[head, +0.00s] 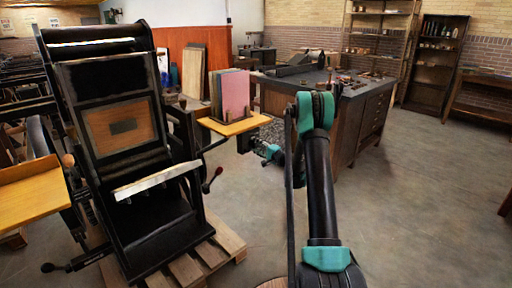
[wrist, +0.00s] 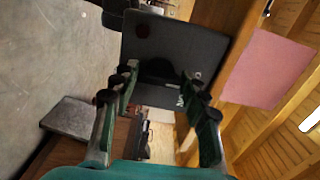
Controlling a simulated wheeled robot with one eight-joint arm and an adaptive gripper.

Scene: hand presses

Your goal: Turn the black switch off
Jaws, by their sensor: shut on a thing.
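The black switch (wrist: 160,68) is a dark rounded form low on the box face, between my fingertips. My gripper (wrist: 162,84) has one finger on each side of it and is closed on it; the exact contact is hard to see in the dark. In the head view my gripper (head: 268,153) is beside the press, below a small wooden shelf; the switch is too small and hidden to make out there.
A black hand press (head: 110,120) stands on a pallet (head: 205,258) at left. The wooden shelf (head: 234,125) holds coloured sheets (head: 233,90) just above my gripper. A dark workbench (head: 345,95) stands behind. The floor at right is clear.

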